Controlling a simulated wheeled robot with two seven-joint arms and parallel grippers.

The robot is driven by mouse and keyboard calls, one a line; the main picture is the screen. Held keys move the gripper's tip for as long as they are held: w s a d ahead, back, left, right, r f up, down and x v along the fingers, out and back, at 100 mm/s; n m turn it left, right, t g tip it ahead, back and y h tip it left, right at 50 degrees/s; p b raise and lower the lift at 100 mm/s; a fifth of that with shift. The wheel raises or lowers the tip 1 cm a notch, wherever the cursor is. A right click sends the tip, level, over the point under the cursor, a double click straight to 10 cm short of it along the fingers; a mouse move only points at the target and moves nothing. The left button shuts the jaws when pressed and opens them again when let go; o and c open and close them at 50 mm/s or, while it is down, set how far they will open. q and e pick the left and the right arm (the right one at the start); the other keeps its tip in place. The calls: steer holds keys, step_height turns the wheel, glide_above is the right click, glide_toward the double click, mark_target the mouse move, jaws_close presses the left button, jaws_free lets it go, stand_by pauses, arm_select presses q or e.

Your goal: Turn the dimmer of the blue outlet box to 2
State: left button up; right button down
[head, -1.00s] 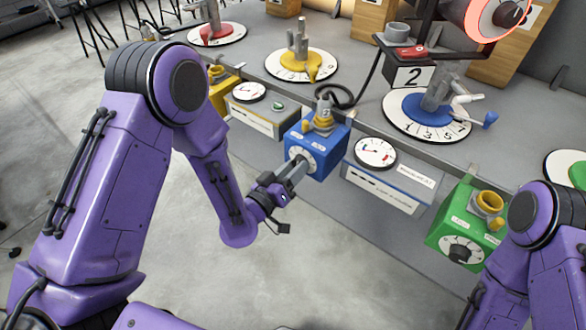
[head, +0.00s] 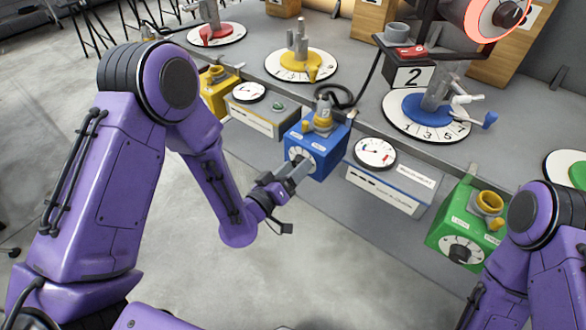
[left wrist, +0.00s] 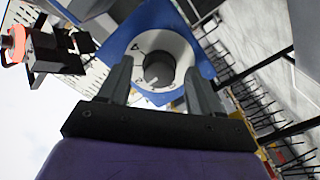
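The blue outlet box (head: 328,158) hangs on the bench's front rail in the head view, with a yellow-capped grey plug on top. Its front has a white round dial (head: 294,153) with a dark knob, partly hidden by my left gripper (head: 299,172). In the left wrist view the blue box (left wrist: 202,47) fills the top middle, and its knob (left wrist: 158,69) shows between the two fingers of my left gripper (left wrist: 158,72). The fingers are open, with a gap on each side of the knob. My right gripper is out of view.
A white-faced box with a gauge (head: 376,153) is right of the blue box, and a green outlet box (head: 455,232) is farther right. A similar gauge box (head: 262,121) and a yellow box (head: 216,92) are left. Open floor lies in front.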

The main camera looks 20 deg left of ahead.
arm_select(q)
steer(key=v, duration=1)
steer(key=shift+s, duration=0.25)
